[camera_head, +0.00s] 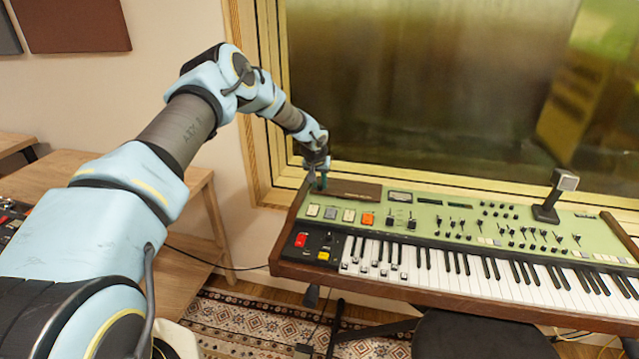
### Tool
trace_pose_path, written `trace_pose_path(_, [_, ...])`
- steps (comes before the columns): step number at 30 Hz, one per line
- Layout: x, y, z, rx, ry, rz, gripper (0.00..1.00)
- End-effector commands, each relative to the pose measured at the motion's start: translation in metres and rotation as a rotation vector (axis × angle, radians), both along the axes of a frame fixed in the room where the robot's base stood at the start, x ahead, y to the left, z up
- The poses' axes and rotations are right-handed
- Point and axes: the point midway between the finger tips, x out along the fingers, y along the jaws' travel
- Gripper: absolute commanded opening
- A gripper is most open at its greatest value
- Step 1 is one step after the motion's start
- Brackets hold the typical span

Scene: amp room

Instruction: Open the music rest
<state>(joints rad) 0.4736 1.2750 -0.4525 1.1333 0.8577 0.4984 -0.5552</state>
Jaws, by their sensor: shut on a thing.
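The green keyboard (470,225) has wooden end cheeks and stands below the window. A flat dark brown panel, which looks like the music rest (354,189), lies along the back left of its top, nearly level with it. My gripper (319,185) reaches down to the left end of this panel and is shut on its edge. The fingertips are small and dark here, so the exact grip is hard to see. My arm comes in from the left, clear of the keys.
A microphone-like stand (553,197) rises from the keyboard's back right. The window (430,90) is close behind. A wooden desk (110,200) stands at left. A dark round stool (480,335) is in front, and a patterned rug (250,325) covers the floor.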

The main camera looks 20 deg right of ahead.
Motion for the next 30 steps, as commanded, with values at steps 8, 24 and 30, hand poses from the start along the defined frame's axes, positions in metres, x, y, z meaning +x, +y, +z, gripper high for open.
trace_pose_path(8, [0.0, 0.0001, 0.0001, 0.0, 0.0, 0.0, 0.0])
trace_pose_path(24, [0.0, 0.0002, 0.0001, 0.0, 0.0, 0.0, 0.0])
trace_pose_path(30, [0.0, 0.0002, 0.0001, 0.0, 0.0, 0.0, 0.0])
